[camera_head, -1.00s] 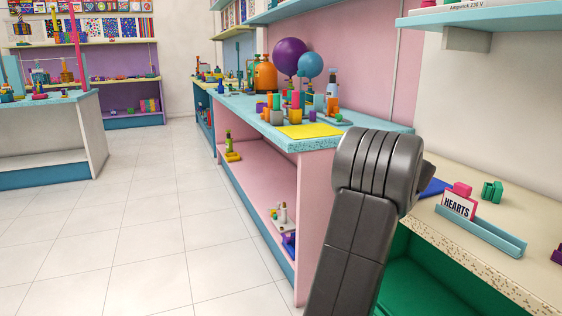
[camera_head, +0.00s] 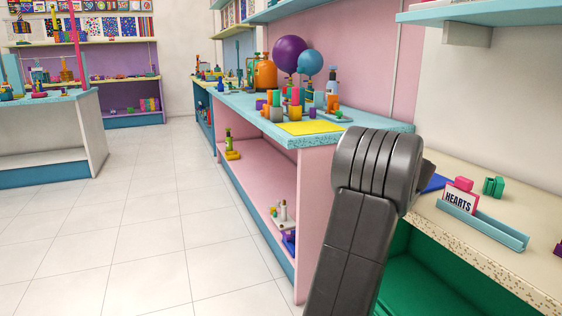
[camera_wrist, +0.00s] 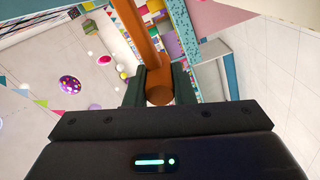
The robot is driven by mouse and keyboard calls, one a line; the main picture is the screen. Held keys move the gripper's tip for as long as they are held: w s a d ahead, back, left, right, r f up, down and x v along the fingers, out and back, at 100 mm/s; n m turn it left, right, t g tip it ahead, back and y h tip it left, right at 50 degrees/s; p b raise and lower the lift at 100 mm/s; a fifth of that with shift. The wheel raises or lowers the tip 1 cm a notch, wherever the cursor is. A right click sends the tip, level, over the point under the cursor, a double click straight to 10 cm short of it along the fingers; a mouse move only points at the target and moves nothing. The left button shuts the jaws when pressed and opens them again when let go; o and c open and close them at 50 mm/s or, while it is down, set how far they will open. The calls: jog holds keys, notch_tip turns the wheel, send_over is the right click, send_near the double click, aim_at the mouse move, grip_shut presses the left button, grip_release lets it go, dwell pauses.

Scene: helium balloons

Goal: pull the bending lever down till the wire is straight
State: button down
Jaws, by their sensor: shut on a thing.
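In the wrist view, my gripper (camera_wrist: 158,84) has its two dark fingers closed on an orange lever (camera_wrist: 140,32). The lever is a round bar whose near end sits between the fingers, and it runs up and slightly left out of the picture. I take this bar for the bending lever. The wire does not show in either view. In the head view my arm hides part of the bench at right, and neither gripper nor lever shows there.
A cream bench (camera_head: 485,255) at right bears a HEARTS sign (camera_head: 459,200) in a light-blue holder (camera_head: 490,229). A turquoise-topped counter (camera_head: 230,103) bears a yellow sheet (camera_head: 310,128), an orange canister (camera_head: 265,74) and balloons (camera_head: 289,54). The tiled floor (camera_head: 140,210) at left is clear.

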jog(key=r+p, duration=0.2)
jog(key=p, duration=0.1)
jog(key=shift+d+m, duration=0.1)
jog(key=shift+m, duration=0.2)
jog(key=r+p, duration=0.1)
jog(key=p, duration=0.1)
jog(key=r+m+p, duration=0.1)
jog(key=p, duration=0.2)
jog(key=shift+w+d+r+m, duration=0.1)
jog(key=shift+d+r+m, duration=0.1)
jog(key=shift+r+m, duration=0.15)
jog(key=shift+d+r+p, duration=0.1)
jog(key=shift+r+p, duration=0.5)
jog(key=shift+p, duration=0.45)
jog(key=r+p, duration=0.1)
jog(key=p, duration=0.1)
jog(key=r+m+p, duration=0.1)
jog(key=p, duration=0.1)
jog(key=d+r+m+p, duration=0.1)
jog(key=p, duration=0.1)
jog(key=shift+w+d+r, duration=0.1)
jog(key=shift+w, duration=0.2)
